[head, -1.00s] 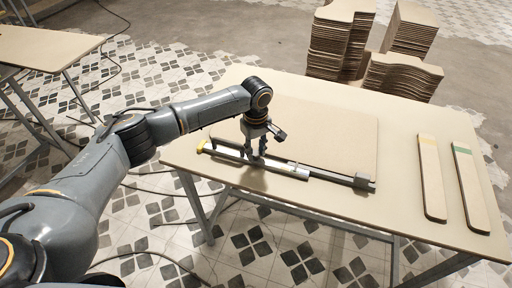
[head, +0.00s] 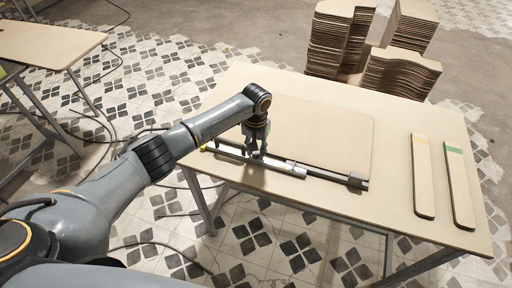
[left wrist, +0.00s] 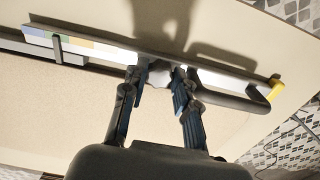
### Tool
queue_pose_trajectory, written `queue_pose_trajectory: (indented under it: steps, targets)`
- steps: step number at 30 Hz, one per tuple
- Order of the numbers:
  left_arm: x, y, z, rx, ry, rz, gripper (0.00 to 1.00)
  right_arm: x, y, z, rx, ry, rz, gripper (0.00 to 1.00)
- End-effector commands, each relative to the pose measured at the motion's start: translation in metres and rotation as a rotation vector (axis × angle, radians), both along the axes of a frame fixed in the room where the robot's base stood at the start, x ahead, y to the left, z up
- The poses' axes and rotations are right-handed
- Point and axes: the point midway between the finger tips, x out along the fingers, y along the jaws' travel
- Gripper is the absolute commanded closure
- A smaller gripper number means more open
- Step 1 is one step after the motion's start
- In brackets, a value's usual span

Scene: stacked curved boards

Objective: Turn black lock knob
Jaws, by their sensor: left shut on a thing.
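A long caliper-like measuring tool (head: 293,168) with a dark bar, a pale scale strip and a yellow tip lies along the table's near edge. It also shows in the left wrist view (left wrist: 215,70), yellow tip at the right. My left gripper (head: 257,154) points down at the tool's left half. In the left wrist view its fingers (left wrist: 158,76) are shut on a small part on the tool's side, which I take to be the lock knob (left wrist: 159,72). The fingers hide most of the knob, so its colour and angle are unclear. My right gripper is not in view.
The tool lies by the near edge of a large flat board (head: 325,132) on the table (head: 390,205). Two narrow boards, with a yellow mark (head: 423,180) and a green mark (head: 459,190), lie at the right. Stacked curved boards (head: 338,45) stand behind. Bare table lies between.

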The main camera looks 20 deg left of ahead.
Motion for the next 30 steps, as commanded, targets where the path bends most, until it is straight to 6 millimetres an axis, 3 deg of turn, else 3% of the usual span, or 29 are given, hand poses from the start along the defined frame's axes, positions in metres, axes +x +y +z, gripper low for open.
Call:
queue_pose_trajectory:
  steps: [30]
  targets:
    - [0.0009,0.0000,0.0005,-0.002,-0.001,-0.965,1.00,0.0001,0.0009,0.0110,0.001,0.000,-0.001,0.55]
